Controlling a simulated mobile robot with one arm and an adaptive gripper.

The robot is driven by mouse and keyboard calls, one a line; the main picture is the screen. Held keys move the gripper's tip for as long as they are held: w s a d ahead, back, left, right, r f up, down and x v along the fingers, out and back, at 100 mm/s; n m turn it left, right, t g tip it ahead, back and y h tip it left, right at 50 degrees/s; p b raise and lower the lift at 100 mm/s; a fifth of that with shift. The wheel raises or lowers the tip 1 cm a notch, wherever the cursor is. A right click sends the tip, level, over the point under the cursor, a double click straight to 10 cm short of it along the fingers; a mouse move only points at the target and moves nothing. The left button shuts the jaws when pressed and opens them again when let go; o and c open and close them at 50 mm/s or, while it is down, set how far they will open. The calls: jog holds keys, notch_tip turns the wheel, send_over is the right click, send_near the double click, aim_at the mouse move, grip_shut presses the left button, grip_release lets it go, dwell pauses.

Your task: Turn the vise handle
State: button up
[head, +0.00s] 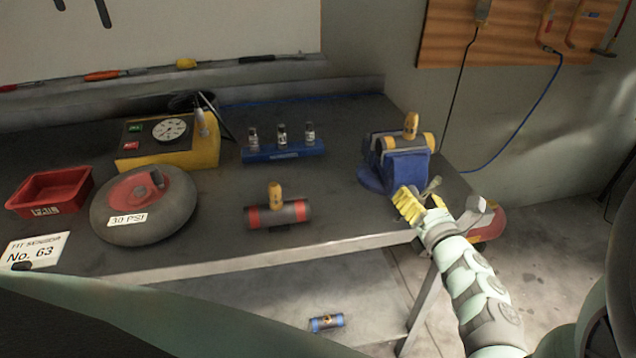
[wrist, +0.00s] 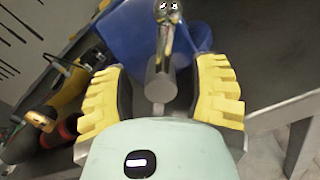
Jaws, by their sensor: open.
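A blue vise (head: 400,165) stands at the right end of the workbench, with a yellow-ended roller and a yellow-handled piece on its top. My gripper (head: 422,207) is at the vise's front, with its yellow fingers open. In the wrist view, the grey vise handle (wrist: 162,85) lies between the open fingers of my gripper (wrist: 160,100), with the blue vise body (wrist: 125,35) behind it. The fingers look apart from the handle on both sides. In the head view, my fingers cover part of the handle.
On the workbench (head: 340,215) are a red-banded roller (head: 278,214), a blue rack (head: 285,152) with small bottles, a wheel (head: 145,205), a yellow gauge box (head: 170,145) and a red tray (head: 50,190). A blue-ended cylinder (head: 327,322) lies on the lower shelf.

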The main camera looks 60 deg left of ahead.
jog(key=shift+o, duration=0.3)
jog(key=shift+a, duration=0.15)
grip_shut()
dwell(0.3)
